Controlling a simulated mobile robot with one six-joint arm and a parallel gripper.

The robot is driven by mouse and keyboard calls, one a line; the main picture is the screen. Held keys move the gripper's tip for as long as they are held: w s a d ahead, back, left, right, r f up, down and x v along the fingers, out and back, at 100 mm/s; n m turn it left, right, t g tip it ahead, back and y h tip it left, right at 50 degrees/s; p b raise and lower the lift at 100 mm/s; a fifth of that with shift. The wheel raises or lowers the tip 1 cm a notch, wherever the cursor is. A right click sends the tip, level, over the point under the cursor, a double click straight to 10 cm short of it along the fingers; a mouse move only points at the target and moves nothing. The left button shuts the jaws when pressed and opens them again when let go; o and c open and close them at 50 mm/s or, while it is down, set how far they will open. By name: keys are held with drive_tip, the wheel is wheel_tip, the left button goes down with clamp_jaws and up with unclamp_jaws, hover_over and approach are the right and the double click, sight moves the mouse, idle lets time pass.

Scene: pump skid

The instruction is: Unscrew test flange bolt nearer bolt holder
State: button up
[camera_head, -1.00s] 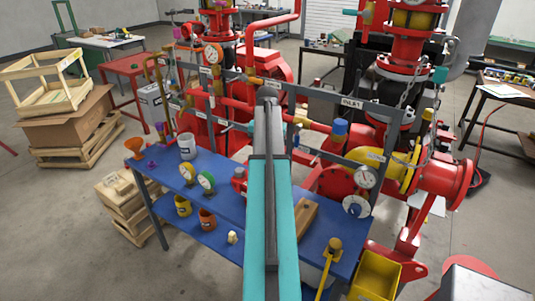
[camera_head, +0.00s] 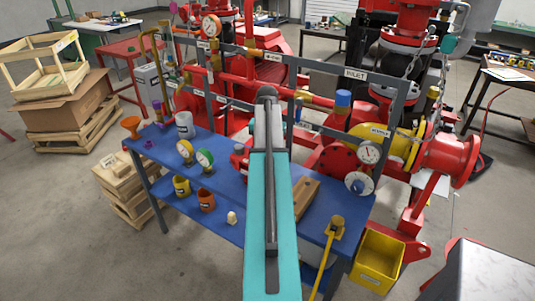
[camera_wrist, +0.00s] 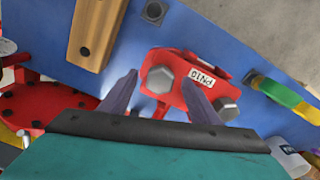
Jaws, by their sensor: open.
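The red test flange (camera_wrist: 178,75) with a white label sits on the blue bench (camera_wrist: 225,50) in the wrist view. It carries two hex bolts. The left bolt (camera_wrist: 160,79) is nearer the wooden bolt holder (camera_wrist: 97,32); the right bolt (camera_wrist: 226,108) is farther. My gripper (camera_wrist: 161,77) is open, with its two fingers apart on either side of the left bolt's head in the picture. I cannot tell whether they touch it. In the head view the flange (camera_head: 239,163) is partly behind my arm, and the bolt holder (camera_head: 305,200) lies to its right. My fingertips are hidden there.
Gauges with green (camera_head: 205,158) and yellow (camera_head: 186,150) rims stand left of the flange. A grey pipe frame (camera_head: 350,115) and red piping rise behind. A yellow bin (camera_head: 375,262) stands at the right.

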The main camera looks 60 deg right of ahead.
drive_tip(key=shift+f, duration=0.1)
drive_tip(key=c, duration=1.2)
drive_tip(key=shift+o, duration=0.2)
drive_tip(key=shift+n, duration=0.3)
drive_tip(key=n+p, duration=0.1)
drive_tip(key=n, duration=0.5)
drive_tip(key=shift+n+p, duration=0.35)
drive_tip(key=shift+n, duration=0.05)
drive_tip(key=n, duration=0.4)
drive_tip(key=shift+p, duration=0.3)
drive_tip(key=shift+n, duration=1.8)
